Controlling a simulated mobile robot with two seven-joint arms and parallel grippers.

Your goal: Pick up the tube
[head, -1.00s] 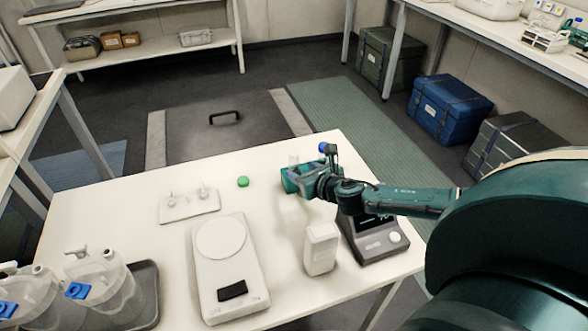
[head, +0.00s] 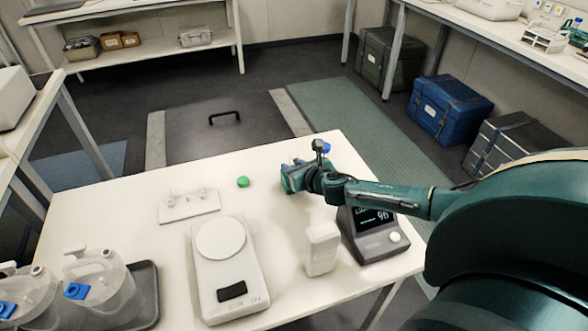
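My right gripper (head: 289,178) reaches in from the right and is low over the far right part of the white table (head: 120,205). Its fingers are small and partly covered by its own wrist, so I cannot tell how far apart they are. No tube shows clearly; any tube at the fingers is hidden or too small to make out. A small blue piece (head: 327,148) shows just behind the wrist. A green round cap (head: 243,182) lies on the table left of the gripper. My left gripper is out of view.
A white scale (head: 228,275), a small white rack plate (head: 190,206), a white box (head: 321,250) and a dark device with a display (head: 372,238) stand on the table. Clear jugs (head: 97,280) sit in a grey tray (head: 146,300) at the left.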

